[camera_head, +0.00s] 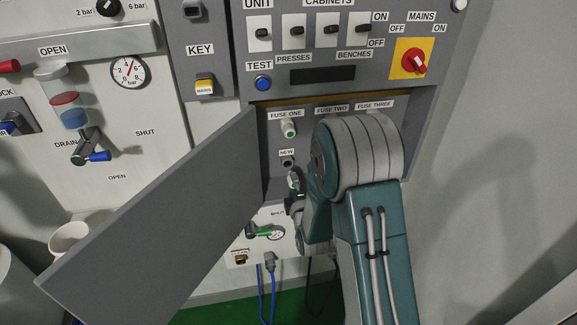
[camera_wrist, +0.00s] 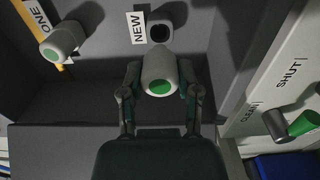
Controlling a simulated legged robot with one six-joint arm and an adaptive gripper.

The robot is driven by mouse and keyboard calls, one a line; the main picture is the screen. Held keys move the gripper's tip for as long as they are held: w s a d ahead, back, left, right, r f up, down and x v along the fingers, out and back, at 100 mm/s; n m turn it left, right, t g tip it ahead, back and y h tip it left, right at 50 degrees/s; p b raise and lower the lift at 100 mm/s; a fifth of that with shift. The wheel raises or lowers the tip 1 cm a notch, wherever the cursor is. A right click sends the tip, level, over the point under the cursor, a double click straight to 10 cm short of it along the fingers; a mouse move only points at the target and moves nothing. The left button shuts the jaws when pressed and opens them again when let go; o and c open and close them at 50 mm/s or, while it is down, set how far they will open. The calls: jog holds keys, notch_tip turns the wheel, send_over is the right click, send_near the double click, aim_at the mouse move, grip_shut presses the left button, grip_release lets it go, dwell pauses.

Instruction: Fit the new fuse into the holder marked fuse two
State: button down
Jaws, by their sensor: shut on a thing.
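The new fuse (camera_wrist: 161,74), pale grey with a green end, is between the fingers of my gripper (camera_wrist: 159,68), which is shut on it. The square holder marked NEW (camera_wrist: 160,30) shows a dark, empty opening just beyond the fuse in the wrist view. In the head view, that holder (camera_head: 287,162) sits above my gripper (camera_head: 295,188). The label FUSE TWO (camera_head: 332,108) shows in the head view, but my arm hides the holder under it. A fuse with a green end (camera_head: 289,129) sits under FUSE ONE, also in the wrist view (camera_wrist: 60,42).
The compartment's grey door (camera_head: 160,215) stands open at the left. The FUSE THREE label (camera_head: 374,104) shows, its holder hidden by my arm. Below is a white panel with a green-handled valve (camera_head: 264,234). Switches and a red mains knob (camera_head: 414,62) are above.

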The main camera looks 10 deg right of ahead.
jog(key=shift+s, duration=0.15)
jog(key=shift+s, duration=1.85)
jog(key=d+r, duration=1.3)
jog(key=shift+w, duration=0.4)
jog(key=shift+w+f, duration=0.1)
jog(key=shift+w, duration=2.8)
jog(key=shift+w, duration=1.6)
